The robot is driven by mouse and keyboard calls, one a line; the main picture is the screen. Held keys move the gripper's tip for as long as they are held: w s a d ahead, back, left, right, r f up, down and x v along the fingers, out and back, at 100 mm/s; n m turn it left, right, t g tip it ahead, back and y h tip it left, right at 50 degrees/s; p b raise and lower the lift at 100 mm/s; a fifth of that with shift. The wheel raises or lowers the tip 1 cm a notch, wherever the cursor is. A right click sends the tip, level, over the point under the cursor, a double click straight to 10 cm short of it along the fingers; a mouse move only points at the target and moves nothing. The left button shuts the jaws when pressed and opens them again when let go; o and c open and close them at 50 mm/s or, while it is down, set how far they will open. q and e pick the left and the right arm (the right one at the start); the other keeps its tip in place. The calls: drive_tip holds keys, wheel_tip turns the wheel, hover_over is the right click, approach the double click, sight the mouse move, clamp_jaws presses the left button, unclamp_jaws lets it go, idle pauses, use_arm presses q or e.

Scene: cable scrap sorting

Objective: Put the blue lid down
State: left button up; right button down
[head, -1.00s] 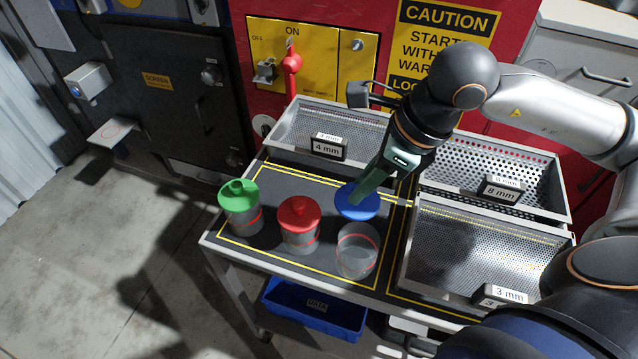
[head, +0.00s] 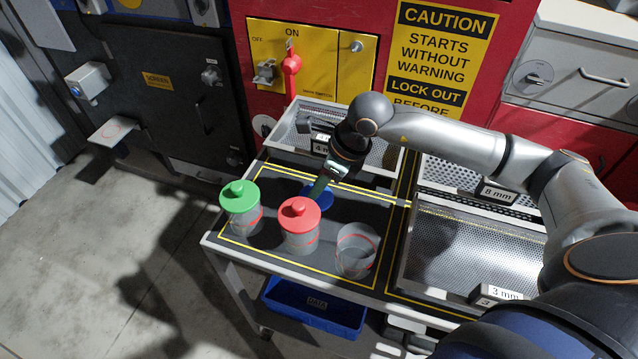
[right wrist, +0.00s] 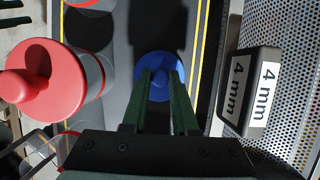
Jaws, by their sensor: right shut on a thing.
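The blue lid (head: 322,201) is behind the red-lidded jar, low over the dark cart top (head: 275,180). I cannot tell whether it touches the surface. My right gripper (head: 319,187) is above it, shut on its knob. The right wrist view shows the blue lid (right wrist: 160,58) flat between the two green fingers (right wrist: 159,76). The open clear jar (head: 357,252) stands at the front right. The red lid (head: 299,213) and green lid (head: 239,195) sit on their jars. My left gripper is not in view.
The 4 mm sieve tray (head: 378,157) is just behind the lid. The 8 mm tray (head: 505,195) and 3 mm tray (head: 470,245) are at the right. Bare cart top lies between the blue lid and the clear jar. A blue bin (head: 315,308) is below.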

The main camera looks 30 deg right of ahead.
drive_tip(key=shift+f, duration=0.35)
drive_tip(key=c, duration=0.7)
unclamp_jaws()
drive_tip(key=shift+r, duration=0.1)
drive_tip(key=shift+r, duration=0.25)
drive_tip(key=v, duration=1.1)
drive_tip(key=shift+s+d+r, duration=0.15)
drive_tip(key=shift+s+r, duration=0.05)
drive_tip(key=shift+r, duration=0.1)
